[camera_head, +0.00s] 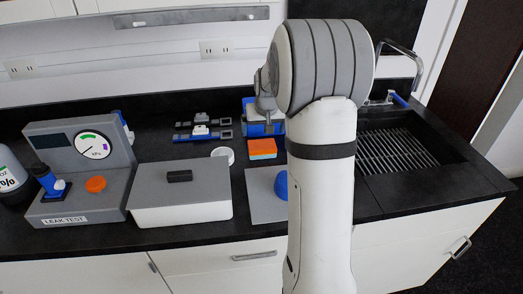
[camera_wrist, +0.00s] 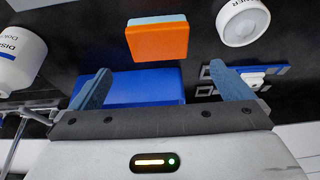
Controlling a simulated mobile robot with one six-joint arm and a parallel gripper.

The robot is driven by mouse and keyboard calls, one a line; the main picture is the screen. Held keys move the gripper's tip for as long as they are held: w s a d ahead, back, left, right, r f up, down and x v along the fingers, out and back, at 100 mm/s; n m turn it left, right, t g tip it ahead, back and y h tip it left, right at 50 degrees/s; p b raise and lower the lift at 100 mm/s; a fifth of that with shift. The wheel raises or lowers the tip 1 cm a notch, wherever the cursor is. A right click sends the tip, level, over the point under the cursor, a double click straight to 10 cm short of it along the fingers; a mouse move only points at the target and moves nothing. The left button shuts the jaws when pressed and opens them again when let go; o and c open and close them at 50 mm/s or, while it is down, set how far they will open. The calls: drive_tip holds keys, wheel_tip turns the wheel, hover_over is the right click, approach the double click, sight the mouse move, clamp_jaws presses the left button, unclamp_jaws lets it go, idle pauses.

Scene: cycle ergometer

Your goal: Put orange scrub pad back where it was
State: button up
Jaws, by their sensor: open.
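The orange scrub pad (camera_head: 262,148) lies on the dark counter in the head view, left of my arm, with a pale blue layer along one side. In the wrist view the pad (camera_wrist: 155,43) is at the top centre, beyond the fingertips and apart from them. My gripper (camera_wrist: 158,68) is open, its two blue fingers spread wide with no pad between them. A blue block (camera_wrist: 140,88) shows between and behind the fingers in the wrist view. In the head view my arm hides most of the gripper.
The head view shows a white box with a grey lid (camera_head: 180,190), a leak test device (camera_head: 80,170), a grey mat (camera_head: 262,205) with a blue ball (camera_head: 281,185), and a sink (camera_head: 400,150).

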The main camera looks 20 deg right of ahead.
drive_tip(key=s+a+r+n, duration=0.1)
drive_tip(key=s+a+r, duration=0.5)
drive_tip(key=s+a, duration=0.5)
drive_tip(key=s+a+n, duration=0.1)
drive_tip(key=s+a, duration=0.2)
drive_tip(key=s, duration=0.7)
drive_tip(key=s+a+f+n+g+y, duration=0.1)
drive_tip(key=s+a, duration=0.2)
drive_tip(key=s, duration=0.6)
drive_tip(key=shift+s, duration=0.4)
